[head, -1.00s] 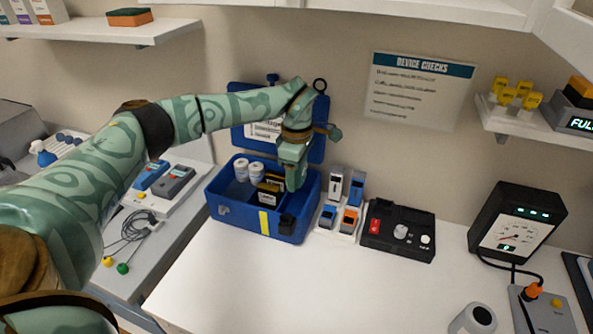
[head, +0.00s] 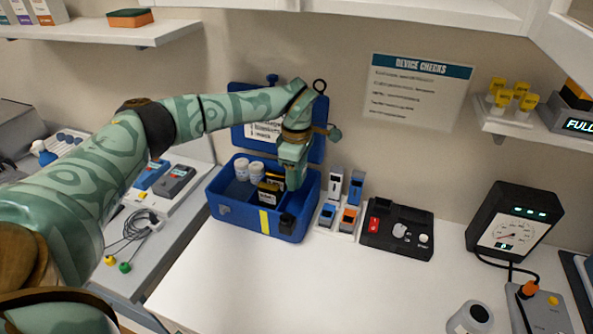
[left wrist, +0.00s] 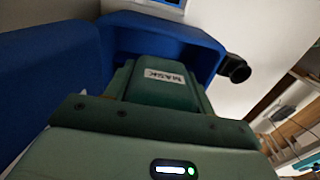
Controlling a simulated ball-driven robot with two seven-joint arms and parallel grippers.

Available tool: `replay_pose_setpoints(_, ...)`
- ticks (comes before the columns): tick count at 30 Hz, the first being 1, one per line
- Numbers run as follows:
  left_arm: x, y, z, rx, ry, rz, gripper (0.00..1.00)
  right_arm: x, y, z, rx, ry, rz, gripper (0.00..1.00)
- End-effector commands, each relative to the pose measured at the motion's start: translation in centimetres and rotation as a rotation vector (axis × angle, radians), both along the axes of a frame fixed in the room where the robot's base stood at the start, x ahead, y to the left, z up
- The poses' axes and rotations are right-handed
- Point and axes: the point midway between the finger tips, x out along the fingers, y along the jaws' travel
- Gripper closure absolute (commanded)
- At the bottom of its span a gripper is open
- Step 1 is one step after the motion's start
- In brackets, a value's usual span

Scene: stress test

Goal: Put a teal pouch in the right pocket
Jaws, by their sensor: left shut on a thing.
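A blue open case (head: 233,207) stands on the white counter with its lid raised against the wall. My left gripper (head: 293,182) reaches down into the right part of the case. In the left wrist view, a dark teal pouch (left wrist: 150,90) with a white MASK label sits at the jaws of my left gripper, inside the blue wall of the case (left wrist: 180,38). The gripper is shut on it. In the head view the pouch is hidden by the gripper and the case's front wall, so its contact with the pocket floor cannot be told. My right gripper is out of view.
White bottles (head: 256,171) and black-and-yellow packs (head: 268,192) fill the case's left and middle. A black latch (head: 287,223) is on its front. A rack of small devices (head: 349,218) and a black box (head: 398,233) stand to the right. The front counter is clear.

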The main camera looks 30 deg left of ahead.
Motion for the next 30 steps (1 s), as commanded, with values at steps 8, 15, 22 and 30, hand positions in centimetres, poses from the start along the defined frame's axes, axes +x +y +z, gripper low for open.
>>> replay_pose_setpoints(8,0.0,0.0,0.0,0.0,0.001,0.001,0.73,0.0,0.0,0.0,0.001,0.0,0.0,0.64)
replay_pose_setpoints(15,0.0,0.0,-0.2,0.0,0.001,0.001,0.73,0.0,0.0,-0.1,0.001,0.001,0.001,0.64)
replay_pose_setpoints(22,0.0,0.0,-0.8,0.0,0.002,0.001,0.73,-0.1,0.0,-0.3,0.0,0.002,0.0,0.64)
replay_pose_setpoints(30,0.0,0.0,-1.5,0.0,0.001,0.0,0.73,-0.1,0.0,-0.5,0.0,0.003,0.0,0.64)
